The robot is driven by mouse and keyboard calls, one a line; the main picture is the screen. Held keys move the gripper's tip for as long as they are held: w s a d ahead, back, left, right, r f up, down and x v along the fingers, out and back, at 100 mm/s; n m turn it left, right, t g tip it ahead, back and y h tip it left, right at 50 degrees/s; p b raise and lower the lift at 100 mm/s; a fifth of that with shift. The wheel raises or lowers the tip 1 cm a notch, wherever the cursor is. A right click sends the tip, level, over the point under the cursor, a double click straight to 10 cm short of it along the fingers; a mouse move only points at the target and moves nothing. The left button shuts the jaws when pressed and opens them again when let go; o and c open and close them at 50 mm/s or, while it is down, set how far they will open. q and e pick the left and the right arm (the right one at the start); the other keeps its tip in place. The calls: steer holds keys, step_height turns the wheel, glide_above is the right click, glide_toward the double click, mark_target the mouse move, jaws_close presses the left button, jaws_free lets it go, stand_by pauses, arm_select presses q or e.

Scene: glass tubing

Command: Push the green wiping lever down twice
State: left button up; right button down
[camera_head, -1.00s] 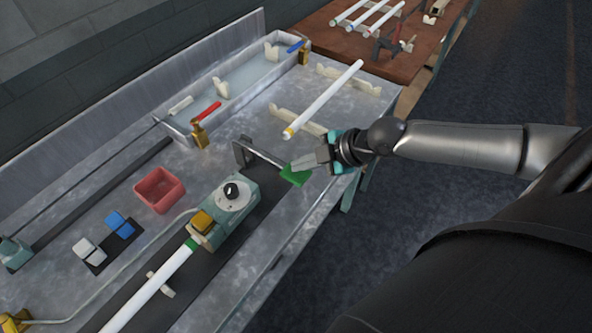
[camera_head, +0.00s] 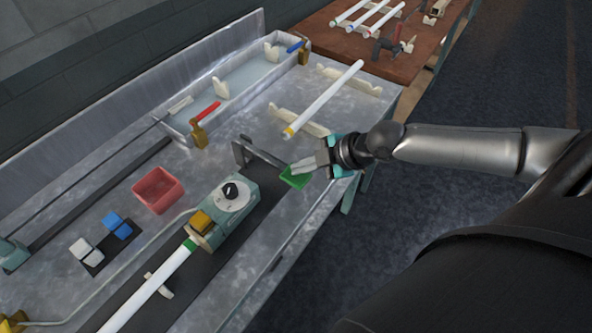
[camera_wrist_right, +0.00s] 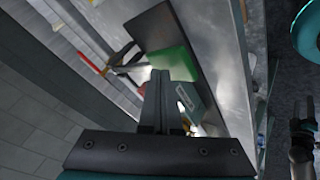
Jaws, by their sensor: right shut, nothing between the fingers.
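The green wiping lever is a dark arm on an upright bracket (camera_head: 243,151) with a green pad (camera_head: 296,178) at its near right end, over the metal bench. My right gripper (camera_head: 296,169) is shut and empty, its fingertips at the top edge of the green pad in the head view. In the right wrist view the shut fingers (camera_wrist_right: 158,85) point at the green pad (camera_wrist_right: 176,62), which lies just beyond the tips. I cannot tell for sure whether they touch it. My left gripper is not in view.
A teal machine with a dial (camera_head: 231,194) stands left of the pad, with a white tube (camera_head: 150,287) at its near end. Another white tube (camera_head: 325,99) rests on cream supports behind the lever. A red bin (camera_head: 158,190) and a trough (camera_head: 240,90) stand further left.

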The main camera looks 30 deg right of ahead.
mark_target(302, 176)
steer(key=shift+f+b, duration=1.15)
steer(key=shift+f, duration=0.4)
stand_by(1.0)
steer(key=shift+r, duration=0.1)
stand_by(0.4)
steer(key=shift+r+p, duration=2.55)
steer(key=shift+r, duration=0.15)
step_height(302, 176, up, 5)
steer(key=p, duration=0.4)
steer(key=shift+p, duration=0.4)
stand_by(0.7)
